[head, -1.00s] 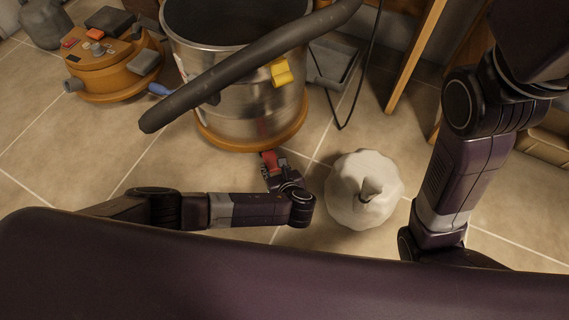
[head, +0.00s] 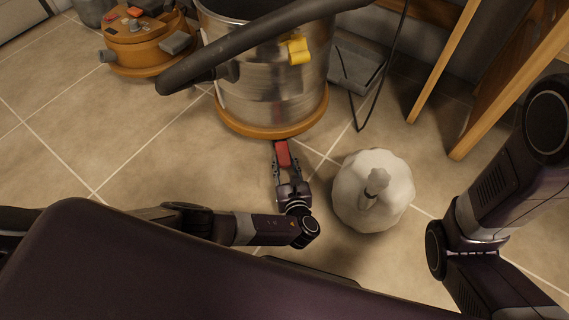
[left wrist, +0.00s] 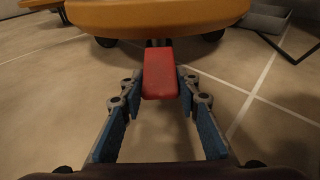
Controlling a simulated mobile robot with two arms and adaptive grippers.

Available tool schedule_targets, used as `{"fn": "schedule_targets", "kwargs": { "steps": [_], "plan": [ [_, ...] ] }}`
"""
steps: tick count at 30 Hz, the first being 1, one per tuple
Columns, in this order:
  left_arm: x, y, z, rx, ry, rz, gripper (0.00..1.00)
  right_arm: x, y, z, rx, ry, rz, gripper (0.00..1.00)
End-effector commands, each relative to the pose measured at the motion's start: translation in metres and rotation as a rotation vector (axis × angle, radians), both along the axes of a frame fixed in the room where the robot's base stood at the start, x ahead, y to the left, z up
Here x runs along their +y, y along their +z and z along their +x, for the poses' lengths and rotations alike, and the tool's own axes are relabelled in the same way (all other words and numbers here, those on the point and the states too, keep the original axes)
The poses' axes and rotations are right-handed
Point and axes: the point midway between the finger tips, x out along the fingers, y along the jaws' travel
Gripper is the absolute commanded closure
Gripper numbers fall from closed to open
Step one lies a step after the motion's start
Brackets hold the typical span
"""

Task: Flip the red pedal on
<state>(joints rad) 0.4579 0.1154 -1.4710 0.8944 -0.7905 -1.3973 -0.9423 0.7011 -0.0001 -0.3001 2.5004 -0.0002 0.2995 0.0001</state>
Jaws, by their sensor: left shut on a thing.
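The red pedal (head: 283,152) sticks out low from the orange base of the metal canister vacuum (head: 275,92). In the left wrist view the pedal (left wrist: 160,76) is a flat red tab under the orange rim, in the middle. My left gripper (head: 286,164) lies low over the floor, pointing at the canister. Its fingers (left wrist: 160,82) are on both sides of the pedal, shut on it. The pedal's far end by the base is partly hidden. My right arm is at the right of the head view; its gripper is not in view.
A white lumpy sack (head: 372,190) stands right of my left gripper. A dark hose (head: 250,48) crosses in front of the canister. An orange vacuum head (head: 145,42) lies at the upper left. Wooden legs (head: 445,65) stand at the right. Tiled floor on the left is clear.

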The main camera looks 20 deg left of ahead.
Motion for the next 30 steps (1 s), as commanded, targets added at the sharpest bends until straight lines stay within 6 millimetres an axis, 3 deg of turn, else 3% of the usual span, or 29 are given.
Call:
{"fn": "schedule_targets", "kwargs": {
  "steps": [8,9,14,25,30],
  "plan": [
    [0.001,-0.001,-0.001,0.002,0.002,0.000,1.00,0.000,0.000,0.000,0.000,0.000,0.000,0.60],
    [0.001,-0.001,-0.001,0.002,0.002,0.000,0.69,0.000,0.000,0.000,-0.001,0.000,-0.001,0.60],
    [0.001,-0.001,-0.001,0.002,0.002,0.001,0.52,0.000,0.000,0.000,-0.001,0.000,-0.001,0.60],
    [0.001,0.002,0.000,0.000,0.000,0.000,0.52,0.000,0.000,0.001,0.003,0.000,0.000,0.60],
    [0.001,0.015,0.000,0.000,0.001,-0.002,0.52,0.000,0.000,0.001,0.002,0.000,0.000,0.60]
  ]
}}
